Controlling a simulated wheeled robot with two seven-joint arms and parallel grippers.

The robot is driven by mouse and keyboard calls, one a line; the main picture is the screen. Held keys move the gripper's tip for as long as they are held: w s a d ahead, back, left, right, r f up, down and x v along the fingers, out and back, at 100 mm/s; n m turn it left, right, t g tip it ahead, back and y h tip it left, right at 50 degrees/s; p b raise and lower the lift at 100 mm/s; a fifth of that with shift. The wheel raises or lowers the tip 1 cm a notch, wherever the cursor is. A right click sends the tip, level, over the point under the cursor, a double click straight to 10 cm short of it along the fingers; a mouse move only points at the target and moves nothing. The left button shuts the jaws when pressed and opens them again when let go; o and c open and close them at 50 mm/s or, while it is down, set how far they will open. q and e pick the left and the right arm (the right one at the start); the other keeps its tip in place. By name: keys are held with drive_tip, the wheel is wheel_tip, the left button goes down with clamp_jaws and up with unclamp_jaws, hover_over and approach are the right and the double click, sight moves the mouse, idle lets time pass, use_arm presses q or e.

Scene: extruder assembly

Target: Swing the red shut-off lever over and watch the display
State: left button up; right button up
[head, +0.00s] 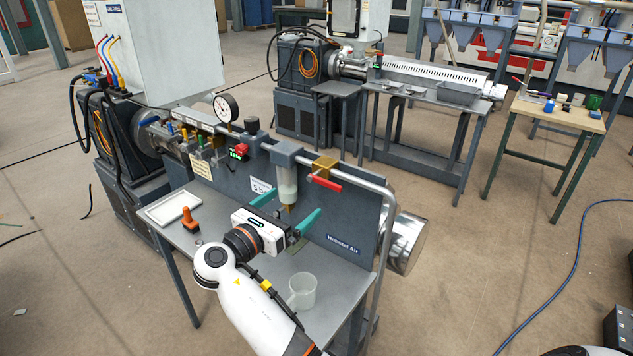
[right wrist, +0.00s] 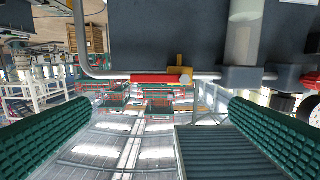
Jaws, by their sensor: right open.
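The red shut-off lever (head: 325,183) sits on a brass valve (head: 325,165) in the pipe along the top of the grey panel. It lies roughly along the pipe, and in the right wrist view the lever (right wrist: 155,79) shows beside the brass valve body (right wrist: 180,76). My left gripper is out of view.
A clear filter bowl (head: 287,185) hangs beside the valve, close to the right gripper's fingers. On the grey bench stand a white cup (head: 302,291), an orange-handled tool (head: 190,220) and a white tray (head: 173,208). A round gauge (head: 226,107) stands above the pipe.

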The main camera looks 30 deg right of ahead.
sight(323, 181)
drive_tip(key=shift+p+x, duration=1.2)
drive_tip(key=shift+x, duration=4.45)
drive_tip(key=c, duration=1.2)
drive_tip(key=shift+c, duration=0.3)
